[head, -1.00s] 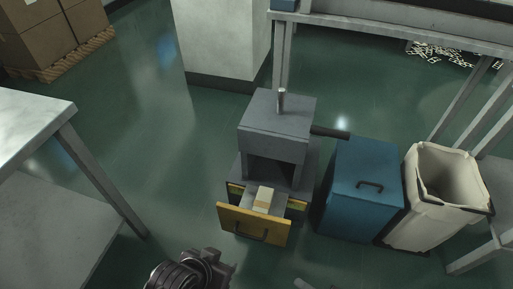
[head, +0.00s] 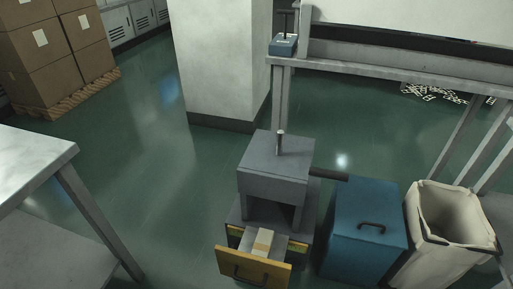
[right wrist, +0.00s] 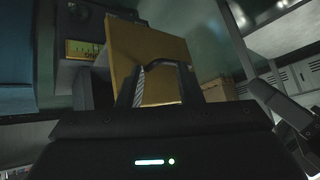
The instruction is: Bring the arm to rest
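My right gripper (right wrist: 162,88) shows only in the right wrist view. Its two dark fingers stand apart with nothing seen held between them. The yellow drawer front (right wrist: 150,35) is beyond the fingers, and its dark handle appears close to the fingertips; I cannot tell whether they touch. In the head view the yellow drawer (head: 250,268) is pulled out below the grey press (head: 272,165), with a pale and tan block (head: 263,242) in it. Neither gripper shows in the head view. A grey, dark part at the right of the wrist view is unclear.
A blue bin (head: 365,225) and a cream waste bin (head: 450,225) stand right of the press. A metal table (head: 35,160) is at left, a bench (head: 390,68) behind. Stacked cartons (head: 65,50) and a pillar (head: 222,60) stand farther back. Green floor is open left of the press.

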